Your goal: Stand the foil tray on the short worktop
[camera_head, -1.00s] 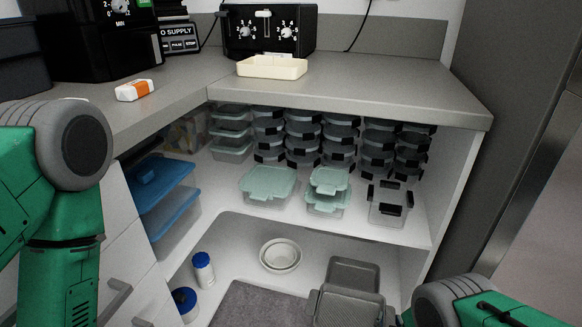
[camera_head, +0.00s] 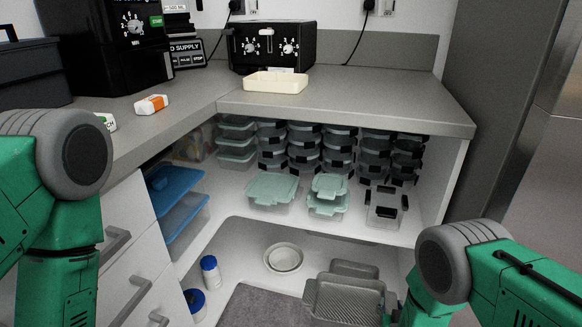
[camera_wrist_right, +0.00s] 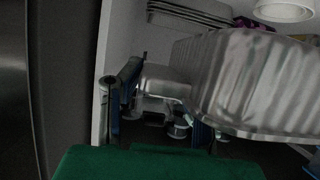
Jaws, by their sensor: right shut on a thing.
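The silver-grey ribbed foil tray (camera_head: 343,301) is low in the open corner cabinet in the head view, slightly tilted. It fills the right of the right wrist view (camera_wrist_right: 255,85), close to the camera. My right gripper (camera_head: 391,309) is shut on the tray's right edge; its fingers are mostly hidden in the head view, and they show darkly in the wrist view (camera_wrist_right: 160,100). The short worktop (camera_head: 350,100) is the grey counter section above the cabinet. My left arm shows at the left, but its gripper is out of view.
A cream tray (camera_head: 275,82) and a black toaster (camera_head: 271,46) stand at the worktop's back; its front and right are clear. Lidded containers (camera_head: 272,188) fill the shelf above the foil tray. Another grey tray (camera_head: 355,268) lies behind it. White bowls (camera_head: 283,258) are to its left.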

